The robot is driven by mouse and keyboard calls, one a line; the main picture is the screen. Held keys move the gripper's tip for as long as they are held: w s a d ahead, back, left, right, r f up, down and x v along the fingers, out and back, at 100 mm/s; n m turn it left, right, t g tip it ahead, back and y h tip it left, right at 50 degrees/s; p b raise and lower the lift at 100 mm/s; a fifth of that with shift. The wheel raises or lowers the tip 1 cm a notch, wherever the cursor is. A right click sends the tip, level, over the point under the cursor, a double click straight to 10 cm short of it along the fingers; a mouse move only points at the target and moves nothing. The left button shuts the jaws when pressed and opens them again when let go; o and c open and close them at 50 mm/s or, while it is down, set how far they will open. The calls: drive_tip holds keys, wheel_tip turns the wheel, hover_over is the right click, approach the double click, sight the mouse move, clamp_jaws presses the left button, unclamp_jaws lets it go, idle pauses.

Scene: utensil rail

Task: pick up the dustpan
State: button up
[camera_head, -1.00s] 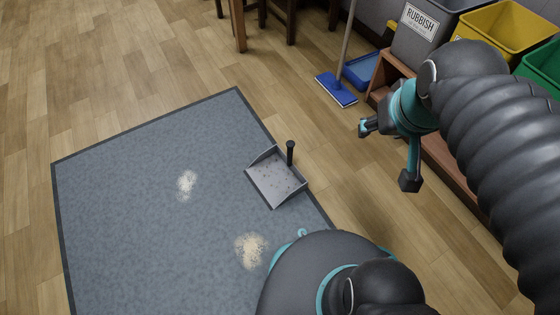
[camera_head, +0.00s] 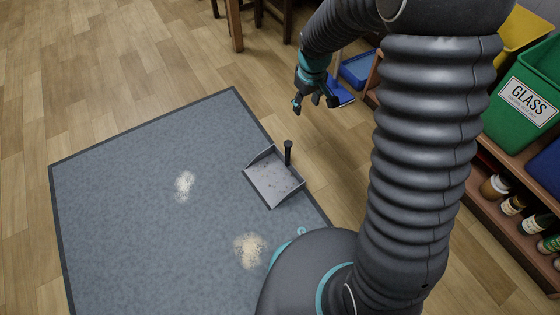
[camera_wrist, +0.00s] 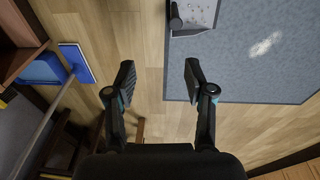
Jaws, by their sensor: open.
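The dustpan (camera_head: 272,181) is a grey metal pan with a dark upright handle (camera_head: 288,152). It lies at the right edge of the blue-grey mat (camera_head: 120,190), with specks in the pan. It also shows at the top of the wrist view, where the pan (camera_wrist: 200,14) is partly cut off. My gripper (camera_head: 315,103) is open and empty, above the floor beyond the dustpan in the head view.
Two pale crumb piles (camera_head: 185,185) (camera_head: 250,250) lie on the mat. A blue mop (camera_head: 341,95) and a blue tray (camera_head: 358,68) are beyond my gripper. Wooden furniture legs (camera_head: 235,25) are at the top.

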sight(287, 142)
drive_tip(key=a+f, duration=0.1)
drive_tip(key=f, duration=0.4)
drive_tip(key=w+a+f+n+g, duration=0.1)
drive_tip(key=a+f, duration=0.1)
drive_tip(key=f, duration=0.3)
drive_tip(key=w+a+f+n, duration=0.1)
drive_tip(key=a+f, duration=0.1)
drive_tip(key=f, duration=0.3)
drive_tip(key=shift+w, duration=0.25)
drive_tip(key=shift+n, duration=0.3)
wheel_tip(287, 142, down, 8)
drive_tip(key=shift+a+r+b, duration=0.1)
drive_tip(key=shift+b, duration=0.25)
drive_tip(key=shift+s+d+f+b, duration=0.1)
drive_tip(key=shift+f+b, duration=0.1)
drive_tip(key=shift+f, duration=1.45)
drive_tip(key=shift+d+f+b, duration=0.1)
drive_tip(key=shift+f+b, duration=0.1)
drive_tip(key=shift+f, duration=1.4)
clamp_jaws()
